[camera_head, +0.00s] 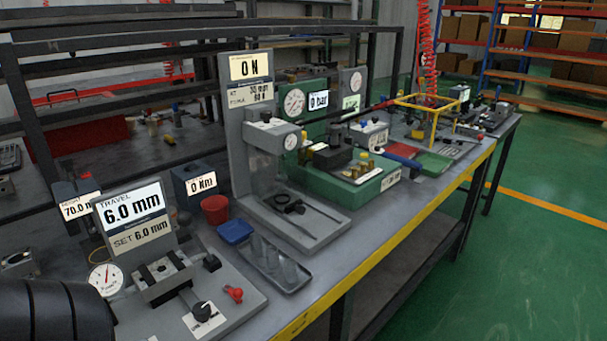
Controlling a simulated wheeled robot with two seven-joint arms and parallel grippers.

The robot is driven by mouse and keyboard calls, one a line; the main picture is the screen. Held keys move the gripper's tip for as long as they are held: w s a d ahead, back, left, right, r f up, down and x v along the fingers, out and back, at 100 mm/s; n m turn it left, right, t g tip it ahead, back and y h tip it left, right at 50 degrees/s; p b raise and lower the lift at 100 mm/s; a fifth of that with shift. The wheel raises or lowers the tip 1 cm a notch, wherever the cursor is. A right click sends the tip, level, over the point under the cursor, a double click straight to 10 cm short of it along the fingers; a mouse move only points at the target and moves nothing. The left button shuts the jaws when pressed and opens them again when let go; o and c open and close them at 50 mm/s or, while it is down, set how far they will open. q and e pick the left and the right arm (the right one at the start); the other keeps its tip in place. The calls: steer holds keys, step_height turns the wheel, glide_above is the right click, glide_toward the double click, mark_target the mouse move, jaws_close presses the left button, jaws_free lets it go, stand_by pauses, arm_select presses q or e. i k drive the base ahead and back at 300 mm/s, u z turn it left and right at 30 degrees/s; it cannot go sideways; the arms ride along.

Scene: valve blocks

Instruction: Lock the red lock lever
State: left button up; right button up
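A small red lever (233,293) with a rounded knob stands near the right edge of the grey fixture base in the near left of the bench. The fixture's display (131,204) reads TRAVEL 6.0 mm, and the plate below it (142,232) reads SET 6.0 mm. A vise-like clamp (163,274), a round dial gauge (106,279) and a black knob (202,309) sit on the same base. The lever's lock state cannot be told at this size. Neither of my grippers is in view.
A blue bin (235,231), a metal tray (273,262) and a red cup (214,209) stand right of the fixture. A grey press (253,150) and a green gauge unit (355,183) stand beyond. The yellow bench edge (375,255) borders open green floor.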

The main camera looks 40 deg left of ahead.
mark_target(236, 294)
steer(key=u, duration=0.75)
steer(key=k, duration=0.7)
steer(key=z, duration=0.1)
steer(key=i, duration=0.55)
steer(key=u, duration=0.05)
